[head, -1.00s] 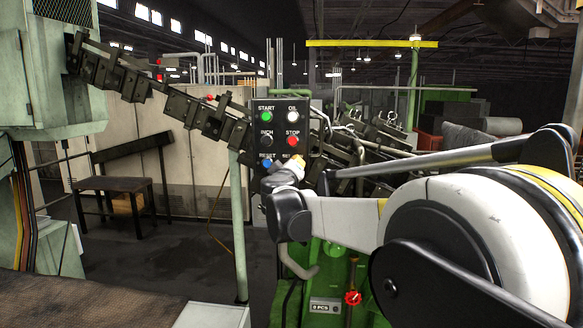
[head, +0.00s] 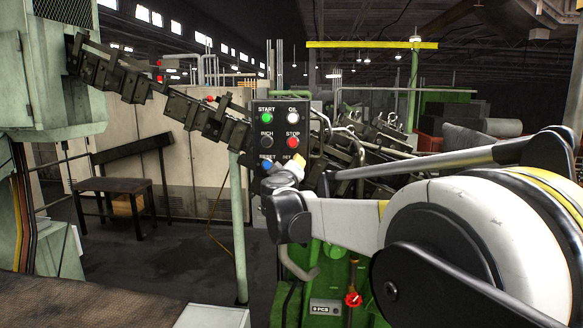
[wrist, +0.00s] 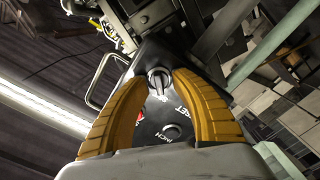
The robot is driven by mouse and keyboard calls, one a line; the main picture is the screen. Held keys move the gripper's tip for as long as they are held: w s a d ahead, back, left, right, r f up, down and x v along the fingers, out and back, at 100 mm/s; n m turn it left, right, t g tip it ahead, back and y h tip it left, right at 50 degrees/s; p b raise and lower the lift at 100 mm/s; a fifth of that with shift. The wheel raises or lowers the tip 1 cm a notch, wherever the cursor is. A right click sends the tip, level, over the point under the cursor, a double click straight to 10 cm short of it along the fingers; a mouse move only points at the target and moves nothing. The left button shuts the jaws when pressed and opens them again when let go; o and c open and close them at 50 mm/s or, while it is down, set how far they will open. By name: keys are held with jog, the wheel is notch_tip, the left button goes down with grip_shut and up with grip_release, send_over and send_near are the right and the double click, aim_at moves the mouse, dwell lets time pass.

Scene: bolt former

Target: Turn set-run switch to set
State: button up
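The black control panel (head: 281,135) stands ahead in the head view, with a green START, a white OIL, a black INCH, a red STOP and a blue RESET button. In the wrist view the panel shows upside down. The set-run switch (wrist: 158,78) is a grey knob with its bar roughly upright in the picture. My gripper (wrist: 159,80) has its two yellow fingers apart, one on each side of the knob. Whether they touch it I cannot tell.
The INCH button (wrist: 172,131) lies between my fingers nearer the palm. A green post (head: 239,225) stands left of the panel, and a red knob (head: 352,299) is below. Dark machine bars lie behind the panel. A brown surface (head: 90,300) is at the lower left.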

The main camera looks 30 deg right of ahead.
jog(key=v, duration=1.2)
jog(key=shift+f, duration=0.1)
